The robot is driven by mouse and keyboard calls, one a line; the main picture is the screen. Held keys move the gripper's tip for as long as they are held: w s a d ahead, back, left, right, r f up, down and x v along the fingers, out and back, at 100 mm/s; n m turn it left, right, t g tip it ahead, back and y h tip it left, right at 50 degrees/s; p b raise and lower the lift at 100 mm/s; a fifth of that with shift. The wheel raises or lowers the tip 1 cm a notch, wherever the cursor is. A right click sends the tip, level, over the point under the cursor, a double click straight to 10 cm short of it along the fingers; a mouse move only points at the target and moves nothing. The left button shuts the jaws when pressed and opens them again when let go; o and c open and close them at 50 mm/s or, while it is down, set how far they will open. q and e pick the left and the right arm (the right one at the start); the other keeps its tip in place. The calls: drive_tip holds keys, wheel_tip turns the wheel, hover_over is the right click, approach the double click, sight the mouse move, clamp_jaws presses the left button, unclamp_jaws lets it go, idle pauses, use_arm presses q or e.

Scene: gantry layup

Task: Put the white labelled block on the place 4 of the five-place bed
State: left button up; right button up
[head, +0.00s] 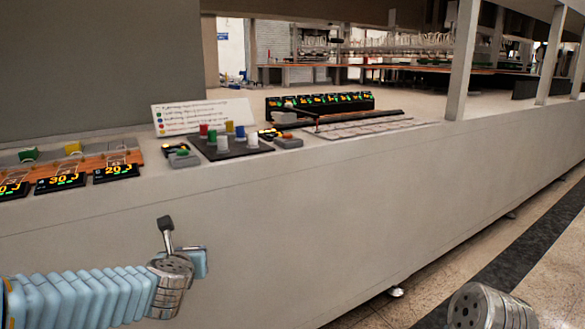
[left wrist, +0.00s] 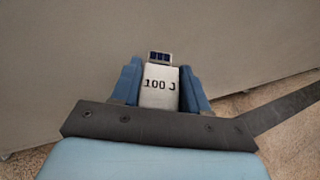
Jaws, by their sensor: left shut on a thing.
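The white labelled block (left wrist: 159,98) reads "100 J" and has a small dark blue panel at its far end. My left gripper (left wrist: 157,82) is shut on it, with a blue finger on each side. In the head view my left gripper (head: 200,263) hangs in front of the counter's front face, below the top. The block cannot be made out there. Which fixture is the five-place bed is unclear: a row of flat pale plates (head: 375,129) lies right of centre, and an orange-brown strip (head: 100,162) with display panels is cut off at left. My right gripper is out of view.
The counter's front face (head: 270,240) stands between the left gripper and the top. On top are a dark board (head: 238,150) with coloured pegs, a sloped legend card (head: 203,115), a black display rack (head: 320,102) and a long dark bar (head: 350,117). Posts (head: 463,60) rise at right.

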use_arm(q)
wheel_tip(320, 180, down, 14)
drive_tip(key=w+d+m+h, duration=0.2)
drive_tip(key=d, duration=0.1)
drive_tip(key=s+f, duration=0.6)
drive_tip(key=f, duration=0.5)
drive_tip(key=shift+s+a, duration=0.2)
drive_tip(key=shift+a, duration=0.1)
